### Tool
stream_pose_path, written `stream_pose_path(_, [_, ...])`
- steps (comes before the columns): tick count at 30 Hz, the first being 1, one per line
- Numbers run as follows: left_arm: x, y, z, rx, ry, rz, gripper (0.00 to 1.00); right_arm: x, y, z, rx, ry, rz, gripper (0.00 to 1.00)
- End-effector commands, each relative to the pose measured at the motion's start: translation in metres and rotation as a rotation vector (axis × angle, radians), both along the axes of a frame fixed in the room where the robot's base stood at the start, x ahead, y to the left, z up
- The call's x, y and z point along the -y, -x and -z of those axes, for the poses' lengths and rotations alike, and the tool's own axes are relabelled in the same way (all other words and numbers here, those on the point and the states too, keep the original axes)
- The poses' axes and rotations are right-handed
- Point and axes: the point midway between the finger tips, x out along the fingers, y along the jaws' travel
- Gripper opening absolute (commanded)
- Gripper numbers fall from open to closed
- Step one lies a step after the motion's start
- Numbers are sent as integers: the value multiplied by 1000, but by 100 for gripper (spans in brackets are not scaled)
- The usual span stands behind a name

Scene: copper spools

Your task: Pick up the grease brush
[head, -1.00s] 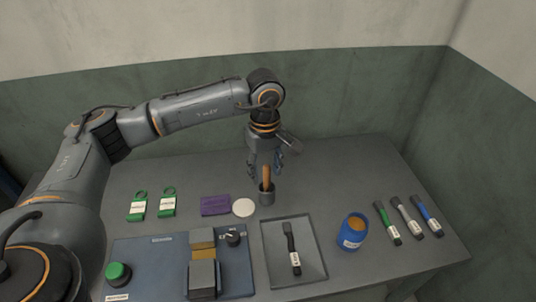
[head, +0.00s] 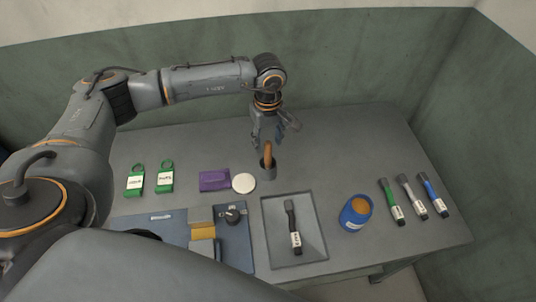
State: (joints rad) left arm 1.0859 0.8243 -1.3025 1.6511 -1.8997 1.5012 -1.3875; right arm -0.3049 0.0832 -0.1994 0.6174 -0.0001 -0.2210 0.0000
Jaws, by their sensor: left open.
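A tool with an orange-brown handle (head: 268,154), which looks like the grease brush, stands upright in a small grey cup (head: 268,172) on the table. Its lower end is hidden inside the cup. My left gripper (head: 268,138) points down from above, open, with its fingers around or just above the top of the handle. I cannot tell whether they touch it. My right gripper is not in view.
A white disc (head: 243,183) and a purple block (head: 214,181) lie just left of the cup. A shallow tray (head: 312,225) holding a black-handled tool is in front. A blue can (head: 355,213) stands to the right. The table behind the cup is clear.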

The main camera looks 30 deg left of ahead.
Motion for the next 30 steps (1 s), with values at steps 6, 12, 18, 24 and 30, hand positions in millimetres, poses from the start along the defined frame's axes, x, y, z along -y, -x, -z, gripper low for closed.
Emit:
stream_pose_path(6, [0,1,15,-4,-1,-1,48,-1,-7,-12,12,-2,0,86])
stream_pose_path(12, [0,1,46,-2,0,-1,48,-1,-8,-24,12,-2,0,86])
stream_pose_path(18, [0,0,57,1,-1,-1,48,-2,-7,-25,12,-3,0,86])
stream_pose_path(24, [0,0,57,1,-1,-1,36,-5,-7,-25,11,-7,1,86])
stream_pose_path(30, [0,0,57,1,-1,-1,0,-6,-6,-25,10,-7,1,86])
